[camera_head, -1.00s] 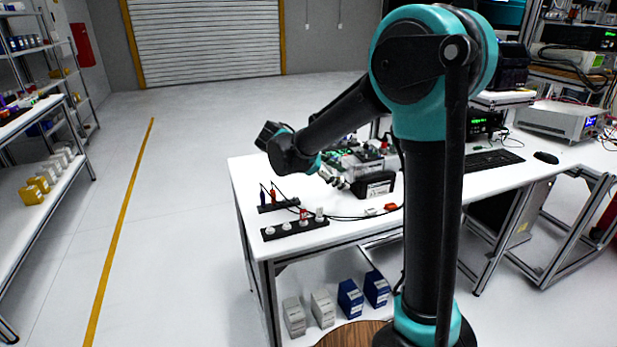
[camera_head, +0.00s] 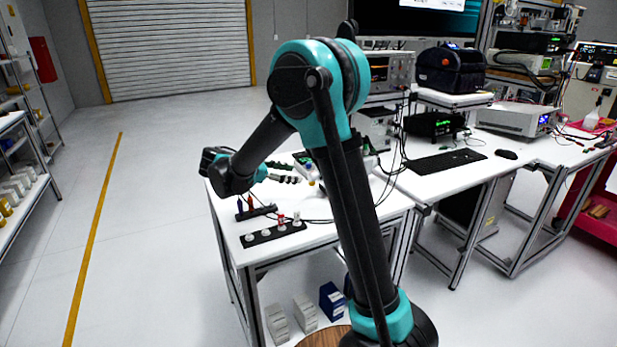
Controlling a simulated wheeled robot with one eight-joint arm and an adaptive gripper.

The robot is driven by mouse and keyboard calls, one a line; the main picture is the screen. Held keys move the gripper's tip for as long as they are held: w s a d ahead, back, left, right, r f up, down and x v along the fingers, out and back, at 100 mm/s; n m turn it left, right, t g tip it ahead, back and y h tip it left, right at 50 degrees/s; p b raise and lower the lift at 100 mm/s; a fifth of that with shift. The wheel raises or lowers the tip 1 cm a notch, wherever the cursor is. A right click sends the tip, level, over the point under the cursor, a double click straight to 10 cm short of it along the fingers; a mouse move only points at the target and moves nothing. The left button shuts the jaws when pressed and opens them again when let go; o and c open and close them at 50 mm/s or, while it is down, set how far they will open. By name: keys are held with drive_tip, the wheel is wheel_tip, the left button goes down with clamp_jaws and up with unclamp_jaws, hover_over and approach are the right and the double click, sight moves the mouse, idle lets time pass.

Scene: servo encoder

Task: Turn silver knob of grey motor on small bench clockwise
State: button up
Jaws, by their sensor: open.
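My gripper (camera_head: 288,172) is open, with its two dark fingers pointing right above the small white bench (camera_head: 318,237). I cannot make out the grey motor or its silver knob. My arm crosses the middle of the picture and hides part of the bench top. I see no contact between the fingers and any object.
A black strip with red and white plugs (camera_head: 273,234) and a smaller strip with blue and red pieces (camera_head: 256,212) lie near the bench's left front. A longer table with a keyboard (camera_head: 447,162) and instruments stands to the right. Open floor lies left.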

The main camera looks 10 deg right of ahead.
drive_tip(key=x, duration=0.8)
clamp_jaws()
